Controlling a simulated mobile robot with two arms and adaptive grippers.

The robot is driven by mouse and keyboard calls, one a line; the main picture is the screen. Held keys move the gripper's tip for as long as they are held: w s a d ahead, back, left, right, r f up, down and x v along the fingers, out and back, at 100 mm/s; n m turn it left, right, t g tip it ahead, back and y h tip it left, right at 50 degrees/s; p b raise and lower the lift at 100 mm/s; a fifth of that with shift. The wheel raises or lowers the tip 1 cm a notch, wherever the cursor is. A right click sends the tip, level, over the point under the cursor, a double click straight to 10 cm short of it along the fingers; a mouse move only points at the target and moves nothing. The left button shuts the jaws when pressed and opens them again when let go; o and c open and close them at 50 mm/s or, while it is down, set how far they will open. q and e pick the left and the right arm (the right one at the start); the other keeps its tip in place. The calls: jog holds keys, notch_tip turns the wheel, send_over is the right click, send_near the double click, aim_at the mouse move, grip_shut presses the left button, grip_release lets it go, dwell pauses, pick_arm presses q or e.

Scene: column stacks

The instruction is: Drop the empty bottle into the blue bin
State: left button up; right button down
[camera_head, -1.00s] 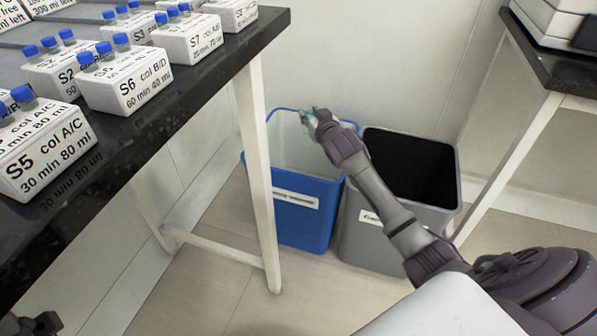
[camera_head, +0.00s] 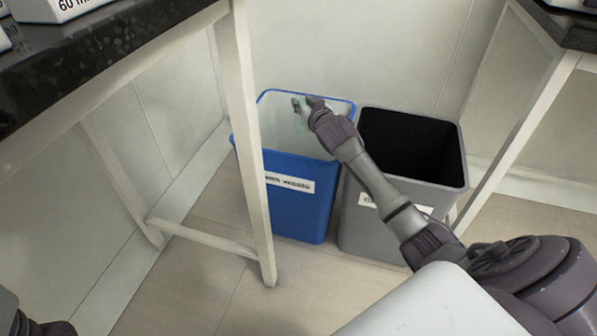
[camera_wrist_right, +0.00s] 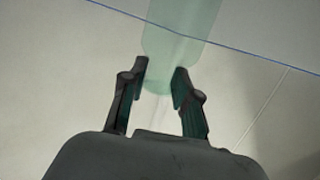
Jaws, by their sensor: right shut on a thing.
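The blue bin (camera_head: 300,215) stands on the floor behind a table leg, with its top open and a white label on its front. My right gripper (camera_head: 300,103) is over the bin's opening, near its back rim. It is shut on the empty bottle (camera_wrist_right: 182,28), a pale green, see-through bottle. In the right wrist view the two fingertips (camera_wrist_right: 160,82) are at the bottle's near end, and the blue rim line crosses the view by the bottle. In the head view the bottle is small and mostly hidden. A dark part of my left arm shows at the bottom left corner.
A grey bin (camera_head: 390,235) with a dark inside stands close to the right of the blue bin. A black-topped table (camera_head: 95,80) is at the left, its white leg (camera_head: 245,140) in front of the blue bin. Another table (camera_head: 530,100) stands at the right.

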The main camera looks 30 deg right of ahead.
jog(key=c, duration=0.8)
grip_release()
jog(key=shift+o, duration=0.2)
jog(key=shift+s, duration=0.15)
jog(key=v, duration=1.2)
